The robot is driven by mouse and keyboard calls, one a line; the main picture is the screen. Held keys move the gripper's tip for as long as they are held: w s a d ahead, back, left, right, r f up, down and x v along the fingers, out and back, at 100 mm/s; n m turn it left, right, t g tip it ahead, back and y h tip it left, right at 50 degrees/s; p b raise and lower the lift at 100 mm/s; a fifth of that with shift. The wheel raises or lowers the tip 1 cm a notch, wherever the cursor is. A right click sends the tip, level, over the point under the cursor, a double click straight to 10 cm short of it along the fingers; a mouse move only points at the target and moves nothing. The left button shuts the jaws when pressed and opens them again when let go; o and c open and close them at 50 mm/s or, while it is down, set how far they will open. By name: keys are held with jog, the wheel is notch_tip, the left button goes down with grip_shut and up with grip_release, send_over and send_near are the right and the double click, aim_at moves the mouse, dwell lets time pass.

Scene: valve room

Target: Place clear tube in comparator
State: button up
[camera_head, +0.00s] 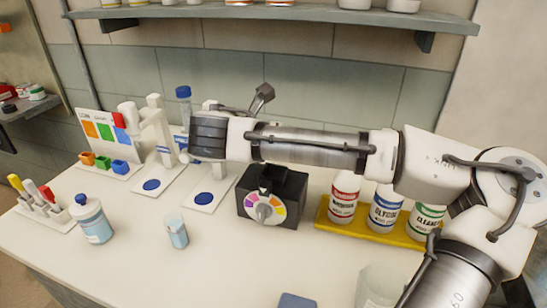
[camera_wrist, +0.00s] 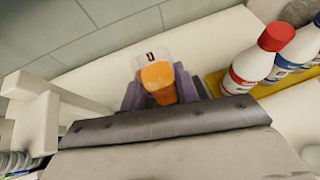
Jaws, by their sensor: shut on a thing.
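My gripper (camera_wrist: 163,92) is shut on a clear tube (camera_wrist: 154,72) in the wrist view. The tube looks orange inside, with a clear end that bears a small dark mark. In the head view my wrist hides the fingers and the tube. The comparator (camera_head: 270,196) is a black box with a multicoloured dial on its front, standing mid-counter. It is below and to the right of my wrist in that view. I cannot make it out in the wrist view, and its opening is not clear.
Red, blue and green labelled bottles (camera_head: 344,197) stand on a yellow tray (camera_head: 328,227) to the right. White stands with blue discs (camera_head: 203,198), a small cup (camera_head: 177,232) and a blue-capped bottle (camera_head: 92,220) are to the left. The front middle counter is mostly clear.

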jog(key=shift+f, duration=2.65)
jog(key=shift+f, duration=0.2)
jog(key=o, duration=1.1)
jog(key=shift+r, duration=0.1)
jog(key=shift+r, duration=0.15)
jog(key=b+v, duration=0.2)
jog(key=v, duration=1)
jog(key=shift+d, duration=0.1)
